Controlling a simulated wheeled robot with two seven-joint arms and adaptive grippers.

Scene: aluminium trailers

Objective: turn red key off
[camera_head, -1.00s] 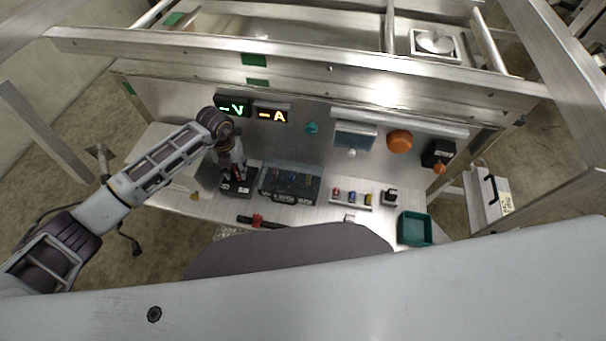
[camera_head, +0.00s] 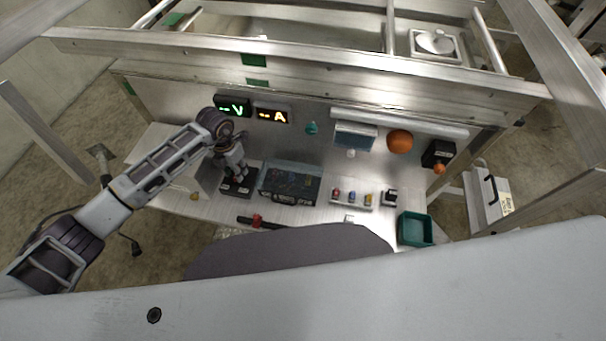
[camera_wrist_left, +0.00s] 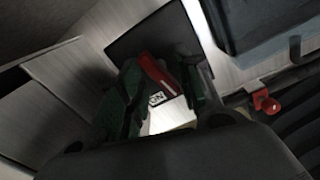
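The red key (camera_wrist_left: 158,74) shows in the left wrist view, tilted, with a white label marked "GN" beside it. It sits over a dark box (camera_wrist_left: 150,38). In the head view this black box (camera_head: 238,190) stands on the bench below the green display, and my gripper hides the key. My left gripper (camera_head: 239,175) comes down from above at the box. In the left wrist view its dark fingers (camera_wrist_left: 163,92) are apart, one on each side of the red key. Whether they touch the key is unclear. My right gripper is not in view.
Displays "V" (camera_head: 232,106) and "A" (camera_head: 272,116) are on the back panel. A clear-lidded case (camera_head: 289,185) stands right of the box. A black bar with a red clamp (camera_head: 257,221) lies in front. A green tray (camera_head: 415,229) is further right.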

